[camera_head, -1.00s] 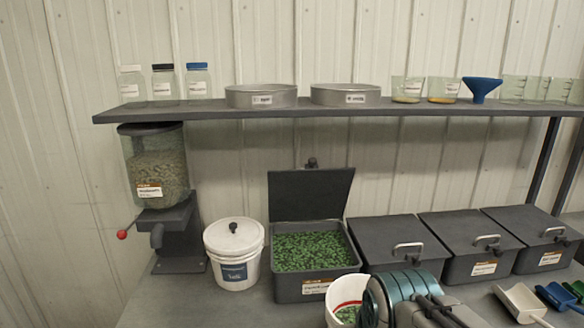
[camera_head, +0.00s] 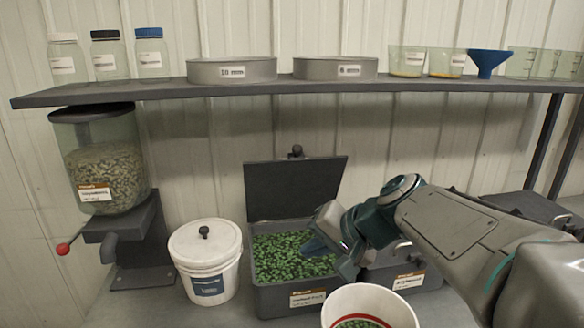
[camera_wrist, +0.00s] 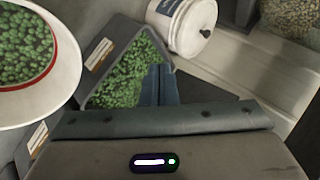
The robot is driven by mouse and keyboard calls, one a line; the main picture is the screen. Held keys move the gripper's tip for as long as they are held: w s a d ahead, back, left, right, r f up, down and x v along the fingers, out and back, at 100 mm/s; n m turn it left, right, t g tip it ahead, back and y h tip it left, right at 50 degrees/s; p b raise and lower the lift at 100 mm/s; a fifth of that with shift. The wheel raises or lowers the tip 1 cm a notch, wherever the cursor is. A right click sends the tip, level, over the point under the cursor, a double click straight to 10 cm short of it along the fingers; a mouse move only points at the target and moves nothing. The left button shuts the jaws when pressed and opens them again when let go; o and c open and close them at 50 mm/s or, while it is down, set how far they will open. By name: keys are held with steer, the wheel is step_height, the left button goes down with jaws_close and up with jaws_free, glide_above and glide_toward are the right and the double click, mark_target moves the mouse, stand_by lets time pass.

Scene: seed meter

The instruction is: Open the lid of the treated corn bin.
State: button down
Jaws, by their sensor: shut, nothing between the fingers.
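A dark grey bin (camera_head: 275,297) with an orange-topped label holds green seeds (camera_head: 285,255). Its lid (camera_head: 293,188) stands open, tilted back behind the bin, with a dark knob (camera_head: 297,150) at its top edge. The label is too small to read. My gripper (camera_head: 312,246) is over the right part of the open bin, its fingers together and empty. In the wrist view the fingers (camera_wrist: 160,84) show in front of the green seeds (camera_wrist: 130,75); whether they touch the seeds I cannot tell.
A white lidded bucket (camera_head: 207,265) stands left of the bin. A white open bucket (camera_head: 370,300) with green contents is at the front. My arm partly hides the grey bins on the right. A shelf (camera_head: 300,88) with jars, sieves and beakers runs above; a seed hopper (camera_head: 105,165) is at left.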

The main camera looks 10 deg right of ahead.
steer(key=w+d+r+m+t+y+b, duration=0.1)
steer(key=w+d+r+m+t+b, duration=0.2)
steer(key=w, duration=0.4)
steer(key=m+t, duration=0.4)
steer(key=t, duration=0.1)
glide_toward(299, 152)
steer(key=p+x, duration=0.3)
steer(key=x, duration=0.3)
steer(key=shift+w+f, duration=0.15)
steer(key=shift+w, duration=0.15)
steer(key=shift+p, duration=0.35)
